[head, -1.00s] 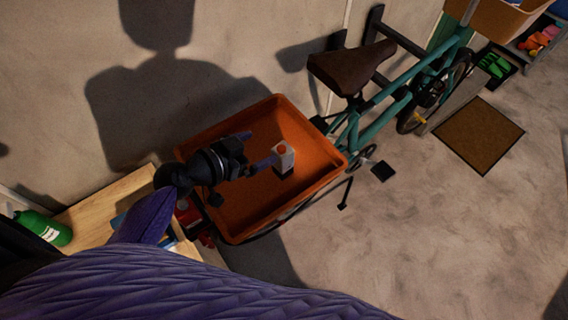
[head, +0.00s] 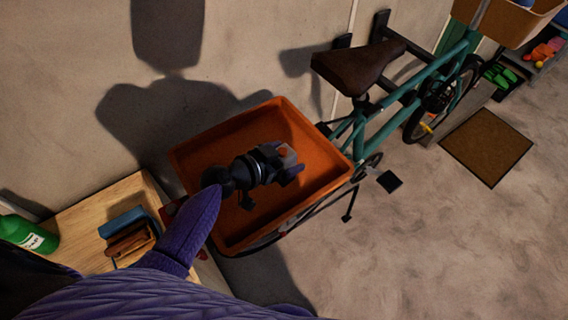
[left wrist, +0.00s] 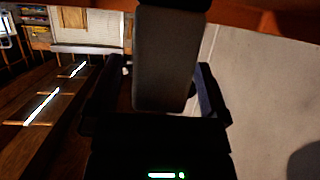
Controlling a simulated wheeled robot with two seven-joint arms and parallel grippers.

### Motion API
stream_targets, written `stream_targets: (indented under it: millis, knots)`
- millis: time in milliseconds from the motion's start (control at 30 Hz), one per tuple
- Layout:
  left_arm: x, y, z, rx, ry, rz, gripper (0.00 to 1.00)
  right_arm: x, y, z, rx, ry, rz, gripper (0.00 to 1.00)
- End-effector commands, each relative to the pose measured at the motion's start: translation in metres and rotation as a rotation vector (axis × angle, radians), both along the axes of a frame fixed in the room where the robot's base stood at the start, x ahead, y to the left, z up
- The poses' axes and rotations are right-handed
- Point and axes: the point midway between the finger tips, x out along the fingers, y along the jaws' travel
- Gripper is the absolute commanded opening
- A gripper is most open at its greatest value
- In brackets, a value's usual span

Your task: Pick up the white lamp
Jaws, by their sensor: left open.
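The white lamp (head: 288,155) is a small pale block inside the orange crate (head: 219,138), mostly hidden behind my left gripper in the head view. In the left wrist view the lamp (left wrist: 166,62) is a shaded grey block standing between the two fingers. My left gripper (head: 291,168) reaches into the crate from the left. Its jaws (left wrist: 156,98) are open, with one finger on each side of the lamp. A bright gap shows by the right finger; contact on the left side is too dark to tell. My right gripper is not in view.
The crate walls surround the gripper. A teal bicycle (head: 383,117) with a brown saddle (head: 357,66) stands at the crate's right. The floor (head: 420,240) at the lower right is clear.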

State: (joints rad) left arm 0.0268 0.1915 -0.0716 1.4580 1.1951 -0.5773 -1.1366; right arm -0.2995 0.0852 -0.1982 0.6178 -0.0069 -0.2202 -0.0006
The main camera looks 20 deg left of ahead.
Motion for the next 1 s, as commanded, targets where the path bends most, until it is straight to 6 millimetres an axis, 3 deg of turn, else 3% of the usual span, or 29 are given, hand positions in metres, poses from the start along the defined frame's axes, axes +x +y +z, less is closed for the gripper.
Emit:
stream_targets:
  millis: [67, 533, 767, 867, 1000]
  knots:
    - [0.000, 0.000, 0.000, 0.000, 0.000, 0.000, 0.98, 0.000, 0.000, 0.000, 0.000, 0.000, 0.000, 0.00]
    - [0.000, 0.000, 0.000, -0.001, 0.000, 0.000, 0.00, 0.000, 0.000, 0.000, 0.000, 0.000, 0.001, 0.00]
    - [0.000, 0.000, 0.003, -0.001, -0.002, 0.001, 0.00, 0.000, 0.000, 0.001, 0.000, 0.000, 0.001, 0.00]
    - [0.000, 0.000, 0.022, 0.000, -0.005, -0.001, 0.00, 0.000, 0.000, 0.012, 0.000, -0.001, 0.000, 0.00]
    - [0.000, 0.000, 0.063, 0.001, -0.006, -0.001, 0.00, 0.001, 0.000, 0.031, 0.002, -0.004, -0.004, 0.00]
